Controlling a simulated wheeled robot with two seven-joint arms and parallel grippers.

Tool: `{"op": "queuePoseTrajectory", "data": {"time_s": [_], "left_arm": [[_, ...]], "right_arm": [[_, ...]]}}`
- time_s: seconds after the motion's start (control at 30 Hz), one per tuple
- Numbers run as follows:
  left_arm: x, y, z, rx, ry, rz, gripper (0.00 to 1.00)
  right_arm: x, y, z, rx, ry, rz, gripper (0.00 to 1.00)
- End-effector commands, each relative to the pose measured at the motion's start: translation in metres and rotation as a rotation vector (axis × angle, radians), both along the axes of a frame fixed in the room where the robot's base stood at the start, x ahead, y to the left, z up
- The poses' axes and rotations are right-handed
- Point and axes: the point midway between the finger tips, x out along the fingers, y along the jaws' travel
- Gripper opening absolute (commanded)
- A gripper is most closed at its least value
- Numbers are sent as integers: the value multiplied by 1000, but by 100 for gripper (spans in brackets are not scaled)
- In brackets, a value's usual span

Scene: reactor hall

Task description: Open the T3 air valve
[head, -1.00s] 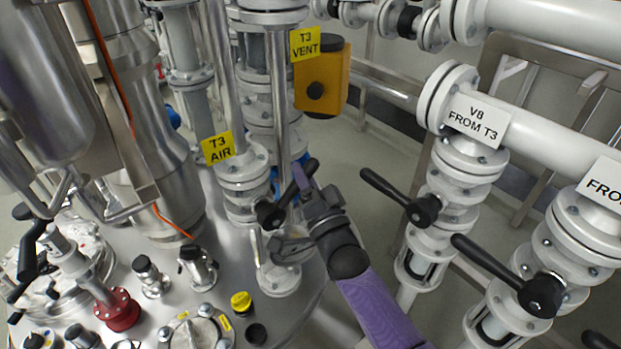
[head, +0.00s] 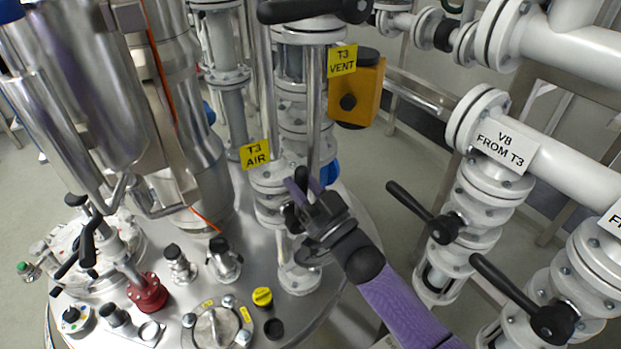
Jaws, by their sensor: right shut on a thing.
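The T3 air valve (head: 270,184) is a white flanged valve on a vertical pipe, marked by a yellow "T3 AIR" tag (head: 256,155). Its black lever handle (head: 301,174) points up in the picture from the valve's right side and is partly hidden by my right gripper. My right gripper (head: 302,192) comes in from the lower right, with its purple arm behind it, and is shut on the handle. My left gripper is not in view.
The T3 vent pipe with its yellow tag (head: 342,61) and a yellow box (head: 357,93) stand behind. The "V8 FROM T3" valve, with a black lever (head: 412,204), is to the right. Metal fittings and a yellow cap (head: 262,297) crowd the vessel lid.

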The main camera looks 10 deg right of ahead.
Motion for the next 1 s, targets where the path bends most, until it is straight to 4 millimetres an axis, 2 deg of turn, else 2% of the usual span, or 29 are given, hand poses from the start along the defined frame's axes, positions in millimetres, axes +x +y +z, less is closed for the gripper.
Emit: {"op": "queuePoseTrajectory", "data": {"time_s": [0.43,0.73,0.77,0.9,1.0], "left_arm": [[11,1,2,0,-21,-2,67],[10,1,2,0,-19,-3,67],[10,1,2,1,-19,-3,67],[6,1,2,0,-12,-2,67],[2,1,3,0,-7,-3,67]], "right_arm": [[-3,8,1,-68,-27,4,0],[-3,8,0,-69,-25,4,0],[-3,8,0,-69,-25,4,40],[-3,8,-1,-69,-24,3,68],[-3,7,-1,-69,-24,2,68]]}}
